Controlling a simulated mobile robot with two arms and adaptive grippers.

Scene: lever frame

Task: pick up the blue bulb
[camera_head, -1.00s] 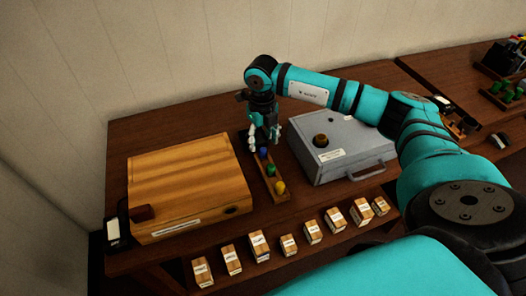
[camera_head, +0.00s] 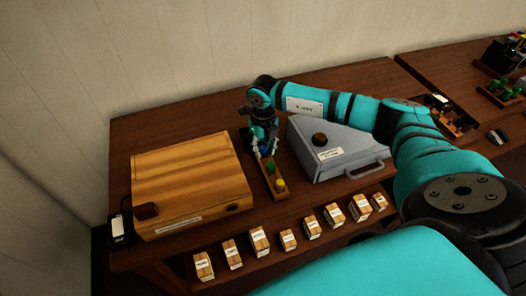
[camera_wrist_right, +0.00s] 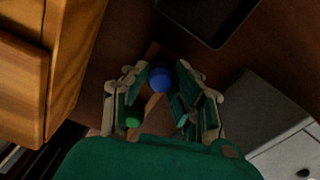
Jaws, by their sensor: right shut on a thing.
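The blue bulb (camera_head: 263,149) is at the far end of a narrow wooden rack (camera_head: 270,187). My right gripper (camera_head: 264,151) points down over this end and is shut on the bulb. In the right wrist view the blue bulb (camera_wrist_right: 160,78) shows between the fingertips of my right gripper (camera_wrist_right: 161,74). I cannot tell whether the bulb still touches the rack. The left gripper is not in view.
A wooden box (camera_head: 190,180) stands close to the left of the rack. A grey case (camera_head: 345,158) with a round dark knob stands to the right. Several small labelled blocks (camera_head: 260,242) line the table's front edge.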

